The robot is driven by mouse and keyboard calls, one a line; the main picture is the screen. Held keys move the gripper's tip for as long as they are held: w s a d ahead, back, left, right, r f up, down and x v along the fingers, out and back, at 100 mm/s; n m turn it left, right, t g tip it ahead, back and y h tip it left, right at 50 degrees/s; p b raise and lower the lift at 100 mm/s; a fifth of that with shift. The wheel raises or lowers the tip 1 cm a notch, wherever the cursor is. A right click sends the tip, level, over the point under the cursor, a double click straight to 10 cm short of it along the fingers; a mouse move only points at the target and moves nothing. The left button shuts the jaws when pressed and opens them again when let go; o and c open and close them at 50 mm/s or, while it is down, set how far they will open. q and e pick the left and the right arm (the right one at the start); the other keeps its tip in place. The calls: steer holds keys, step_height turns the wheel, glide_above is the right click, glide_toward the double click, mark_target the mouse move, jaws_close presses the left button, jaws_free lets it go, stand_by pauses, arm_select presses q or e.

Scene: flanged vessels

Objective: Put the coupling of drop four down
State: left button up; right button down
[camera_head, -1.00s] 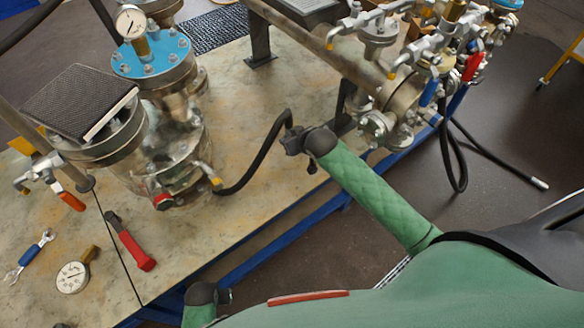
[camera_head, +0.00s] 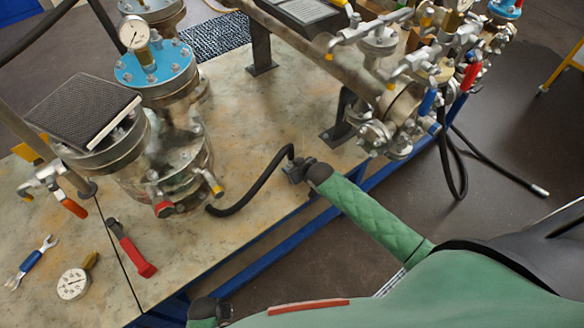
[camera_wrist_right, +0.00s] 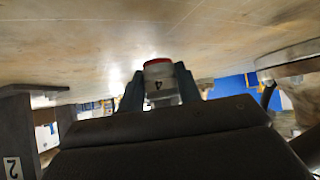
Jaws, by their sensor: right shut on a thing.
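My right gripper (camera_head: 297,169) is shut on the coupling at the end of a black hose (camera_head: 250,193), near the front edge of the bench. In the right wrist view the coupling (camera_wrist_right: 160,82) is a pale block with a red ring and an upside-down 4, between the two fingers of the right gripper (camera_wrist_right: 160,92). The bench top shows close by it; I cannot tell whether they touch. In the head view the coupling is mostly hidden by the gripper. My left gripper (camera_head: 224,311) is at the bottom edge, small and partly cut off; its jaws are unclear.
A glass-and-steel vessel (camera_head: 180,165) and a blue-flanged vessel (camera_head: 155,62) stand left. A valve manifold (camera_head: 405,105) is at the right on a pipe. A red-handled tool (camera_head: 130,250), a gauge (camera_head: 73,284) and a spanner (camera_head: 32,262) lie front left.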

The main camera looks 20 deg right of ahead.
arm_select(q)
steer(key=shift+s+a+f, duration=0.1)
steer(key=shift+f, duration=0.35)
arm_select(e)
steer(key=shift+f, duration=0.45)
arm_select(q)
steer(key=shift+r, duration=0.2)
arm_select(e)
steer(key=shift+f, duration=0.3)
